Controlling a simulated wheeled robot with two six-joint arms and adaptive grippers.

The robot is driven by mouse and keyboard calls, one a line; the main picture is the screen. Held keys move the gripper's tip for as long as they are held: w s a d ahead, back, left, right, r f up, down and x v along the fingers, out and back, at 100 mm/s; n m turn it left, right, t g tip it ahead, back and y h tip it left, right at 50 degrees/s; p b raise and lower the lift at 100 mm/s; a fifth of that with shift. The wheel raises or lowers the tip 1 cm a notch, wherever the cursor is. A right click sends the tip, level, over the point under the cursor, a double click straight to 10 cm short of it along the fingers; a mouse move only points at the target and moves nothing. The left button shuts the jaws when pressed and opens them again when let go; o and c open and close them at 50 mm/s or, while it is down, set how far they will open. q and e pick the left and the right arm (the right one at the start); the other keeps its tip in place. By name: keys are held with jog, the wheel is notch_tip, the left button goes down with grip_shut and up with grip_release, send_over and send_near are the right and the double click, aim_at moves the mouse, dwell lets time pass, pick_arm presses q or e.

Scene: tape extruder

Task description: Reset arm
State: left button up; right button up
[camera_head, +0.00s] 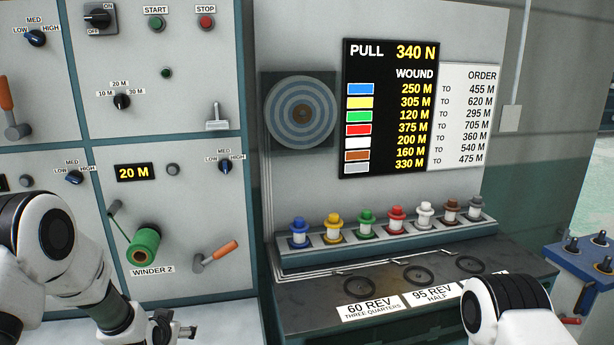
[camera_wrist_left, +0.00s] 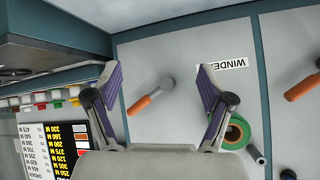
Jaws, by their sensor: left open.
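My left gripper (camera_head: 182,332) shows at the bottom of the head view, below the winder 2 panel. In the left wrist view its two purple-padded fingers (camera_wrist_left: 160,78) are spread wide with nothing between them. An orange-handled lever (camera_wrist_left: 146,101) appears beyond the gap between the fingers; in the head view the lever (camera_head: 215,256) sits right of the green tape roll (camera_head: 144,246). The green roll also shows by the right finger in the wrist view (camera_wrist_left: 236,131). My right arm enters at bottom right of the head view; its gripper is outside the picture.
A rack (camera_head: 380,240) with several coloured spools stands on the dark bench (camera_head: 330,290) at the right. A black display (camera_head: 390,110) and a striped disc (camera_head: 300,112) are on the wall above. A blue stand (camera_head: 575,265) is at far right.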

pick_arm(q)
jog(key=s+d+f+g, duration=0.3)
jog(key=s+f, duration=0.8)
jog(key=f, duration=0.1)
jog(key=s+d+f+g+h, duration=0.1)
jog(key=s+f+g, duration=0.25)
jog(key=s, duration=0.65)
jog(key=s+d+f+g, duration=0.15)
jog(key=s+f, duration=0.35)
jog(key=s, duration=0.6)
jog(key=s+r+n+g, duration=0.1)
jog(key=s+r+g, duration=0.1)
jog(key=s, duration=0.7)
jog(key=shift+s+d+n, duration=0.25)
jog(key=shift+d+n, duration=0.15)
jog(key=shift+r, duration=0.1)
